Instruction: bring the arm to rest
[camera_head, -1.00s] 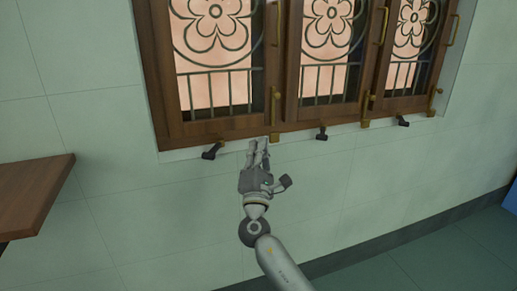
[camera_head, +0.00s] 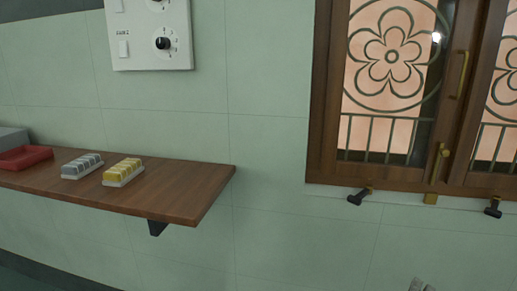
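Only the tips of my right gripper (camera_head: 421,286) show, at the bottom edge right of the middle, in front of the pale green wall. The two grey tips are close together, and too little shows to tell whether they are open or shut. I see nothing held between the visible parts. The rest of that arm is below the picture. My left gripper is out of view.
A brown wooden shelf (camera_head: 185,197) juts from the wall at left. It bears a red tray (camera_head: 24,158), a grey-topped rack (camera_head: 82,166) and a yellow-topped rack (camera_head: 123,172). A white control panel (camera_head: 150,50) hangs above. A barred wooden window (camera_head: 323,110) stands at right.

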